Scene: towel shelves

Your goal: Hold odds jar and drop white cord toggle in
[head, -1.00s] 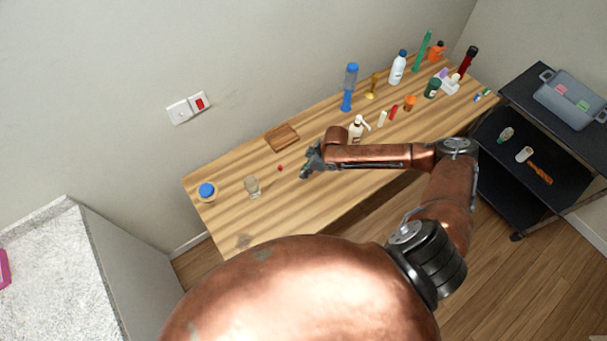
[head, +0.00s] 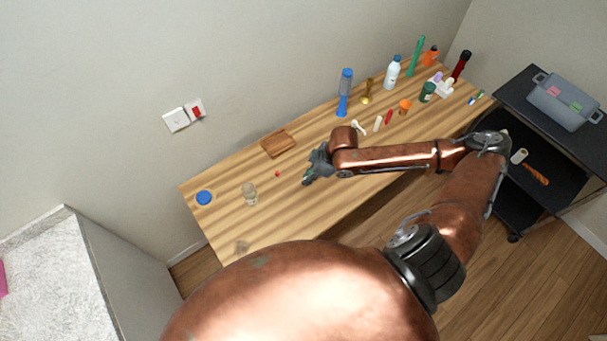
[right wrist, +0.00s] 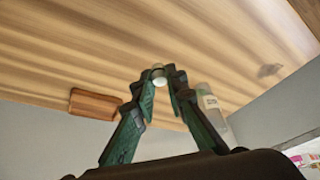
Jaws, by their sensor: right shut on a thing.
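My right gripper (head: 309,180) is above the middle-left of the wooden table. In the right wrist view its green fingers (right wrist: 160,80) are shut on a small white piece at the tips, which looks like the white cord toggle (right wrist: 158,74). The toggle cannot be made out in the head view. A small clear jar (head: 249,194), which looks like the odds jar, stands left of the gripper, apart from it. In the right wrist view a clear jar with a white label (right wrist: 208,101) shows partly behind the right-hand finger. My left gripper is not in view.
A blue round lid (head: 204,198) lies at the table's left end. A wooden tray (head: 278,143) and a small red piece (head: 277,174) are near the gripper. Several bottles, including a blue one (head: 345,92), stand along the back right. A dark cart (head: 525,95) stands at right.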

